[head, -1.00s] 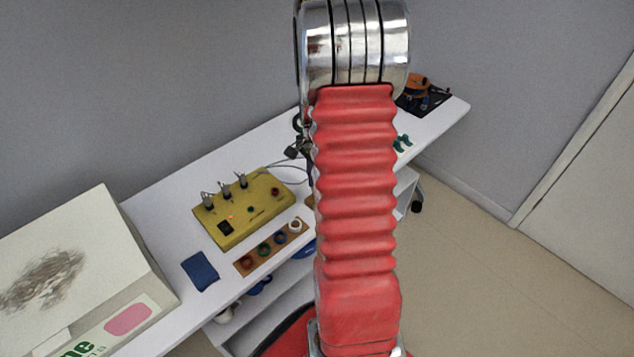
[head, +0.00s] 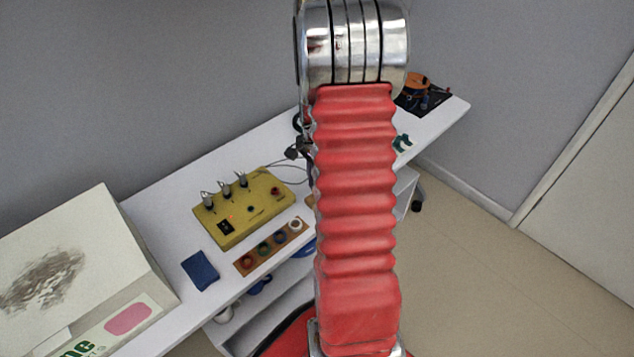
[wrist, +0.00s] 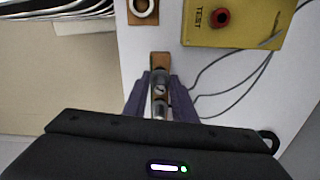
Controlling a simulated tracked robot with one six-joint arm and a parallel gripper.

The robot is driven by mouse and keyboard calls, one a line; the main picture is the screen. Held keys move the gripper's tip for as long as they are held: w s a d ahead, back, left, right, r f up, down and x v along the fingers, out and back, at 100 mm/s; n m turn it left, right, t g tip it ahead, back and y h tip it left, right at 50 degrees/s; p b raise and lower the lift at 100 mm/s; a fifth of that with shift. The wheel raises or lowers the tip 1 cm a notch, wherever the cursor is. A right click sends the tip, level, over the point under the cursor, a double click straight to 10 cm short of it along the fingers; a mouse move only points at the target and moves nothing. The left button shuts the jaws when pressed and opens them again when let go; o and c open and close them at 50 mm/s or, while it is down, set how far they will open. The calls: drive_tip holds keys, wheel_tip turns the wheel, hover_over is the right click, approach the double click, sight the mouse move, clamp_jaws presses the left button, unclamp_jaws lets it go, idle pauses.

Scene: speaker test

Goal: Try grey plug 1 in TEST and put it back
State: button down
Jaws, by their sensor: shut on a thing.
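In the wrist view, my gripper (wrist: 161,92) is shut on a grey metallic plug (wrist: 160,78), with a dark purple finger on each side. The plug is over a small wooden block (wrist: 160,58); I cannot tell whether it is still seated there or lifted. The red-ringed TEST socket (wrist: 220,17) is on the yellow box (wrist: 255,25), above and to the right of the plug. In the head view, the yellow box (head: 223,238) carries several fittings, including three grey upright plugs (head: 224,189) along its back. My arm hides the gripper there.
A wooden strip with coloured rings (head: 270,248) lies before the box. A blue pad (head: 201,270) and a large white carton (head: 85,255) are to the left. Thin grey cables (wrist: 225,85) cross the white tabletop (wrist: 290,95). An orange-and-black tool item (head: 425,92) lies at the far end.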

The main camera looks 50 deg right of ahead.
drive_tip(key=shift+f, duration=0.65)
idle(0.3)
drive_tip(key=c, duration=1.4)
unclamp_jaws()
drive_tip(key=shift+r, duration=3.75)
